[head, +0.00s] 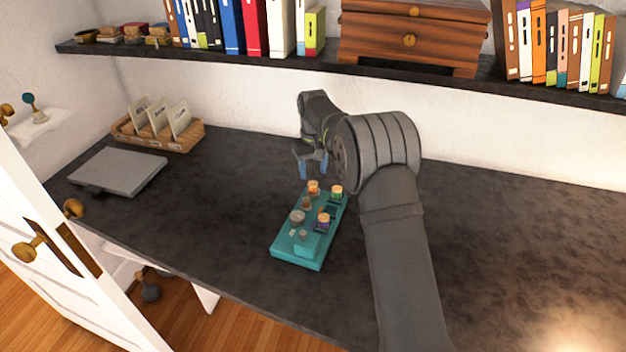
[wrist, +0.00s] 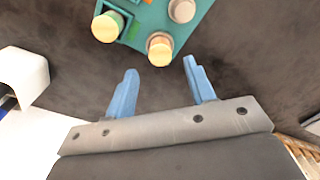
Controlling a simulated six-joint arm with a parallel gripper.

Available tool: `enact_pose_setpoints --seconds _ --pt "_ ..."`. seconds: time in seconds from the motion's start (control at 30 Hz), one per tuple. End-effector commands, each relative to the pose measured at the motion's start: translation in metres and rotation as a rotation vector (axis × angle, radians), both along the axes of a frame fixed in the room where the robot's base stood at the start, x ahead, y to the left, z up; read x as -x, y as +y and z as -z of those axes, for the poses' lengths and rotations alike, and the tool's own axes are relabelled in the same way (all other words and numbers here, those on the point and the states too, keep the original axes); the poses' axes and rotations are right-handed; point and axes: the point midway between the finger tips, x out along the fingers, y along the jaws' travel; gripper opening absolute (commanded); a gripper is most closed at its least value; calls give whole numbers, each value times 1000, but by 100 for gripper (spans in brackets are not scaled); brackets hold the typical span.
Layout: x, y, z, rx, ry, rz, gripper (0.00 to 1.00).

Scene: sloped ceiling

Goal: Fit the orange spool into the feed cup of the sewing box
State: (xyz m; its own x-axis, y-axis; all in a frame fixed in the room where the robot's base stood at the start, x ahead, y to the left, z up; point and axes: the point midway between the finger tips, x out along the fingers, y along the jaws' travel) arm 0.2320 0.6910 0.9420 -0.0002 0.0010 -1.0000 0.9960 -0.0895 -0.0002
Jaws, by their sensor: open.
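The teal sewing box (head: 283,249) lies on the dark desk, and its end shows at the top of the wrist view (wrist: 147,20). The orange spool (head: 313,187) stands upright at its far end; its pale top shows in the wrist view (wrist: 160,46). A green spool (head: 337,193) and a purple spool (head: 323,221) stand on the box's right side. A grey round part (head: 297,216) is on the left side; I cannot tell which part is the feed cup. My gripper (head: 312,170) is open and empty, just beyond the box's far end, apart from the orange spool.
A grey laptop-like slab (head: 118,171) and a wicker tray of cards (head: 157,143) lie to the left. A shelf (head: 330,62) with books and a wooden drawer box (head: 412,35) runs above the desk. The desk (head: 510,240) to the right is clear.

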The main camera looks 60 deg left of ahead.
Motion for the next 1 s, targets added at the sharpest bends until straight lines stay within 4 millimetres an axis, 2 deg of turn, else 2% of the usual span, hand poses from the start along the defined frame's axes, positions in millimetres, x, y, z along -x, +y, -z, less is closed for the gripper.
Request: enact_pose_setpoints --seconds 0.03,0.2,0.4,0.8,1.0 --pt "0 1 -12 -4 -1 0 50" --pt "0 0 -44 -3 -1 0 50" --pt "0 0 -65 0 0 0 50" --pt "0 0 -67 1 0 0 50" --pt "0 0 -51 3 1 0 50"
